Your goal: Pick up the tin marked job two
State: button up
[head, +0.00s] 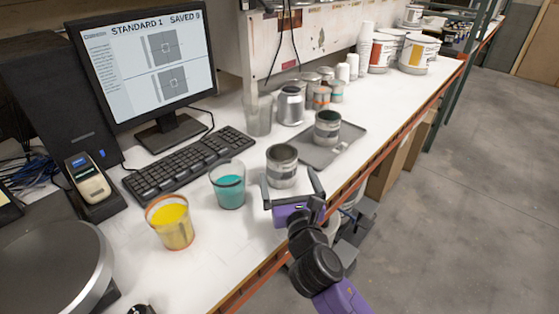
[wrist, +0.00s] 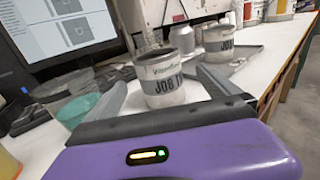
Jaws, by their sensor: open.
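A grey tin (head: 282,168) stands upright on the white bench. Its label in the wrist view (wrist: 163,80) starts with "JOB"; the character after it looks like a 1 or T and is cut off by the tin's curve. A second grey tin (head: 327,128) stands on a flat grey tray (head: 308,151) farther back. Its label in the wrist view (wrist: 219,46) shows "JOB", with the rest unreadable. My gripper (head: 289,182) is open at the near tin, one finger toward each side of it. I cannot tell whether the fingers touch it.
A cup of teal liquid (head: 228,188) and a cup of yellow liquid (head: 171,226) stand left of my gripper. A keyboard (head: 188,160) and monitor (head: 145,60) are behind. Several cans (head: 291,105) stand behind the tray. The bench's front edge (head: 360,178) is close by.

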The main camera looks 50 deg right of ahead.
aim_at(279, 151)
jog(key=p+x, duration=0.1)
jog(key=x, duration=0.6)
jog(key=shift+w+r, duration=0.15)
jog(key=shift+w, duration=0.05)
jog(key=c, duration=1.4)
jog(key=shift+r, duration=0.2)
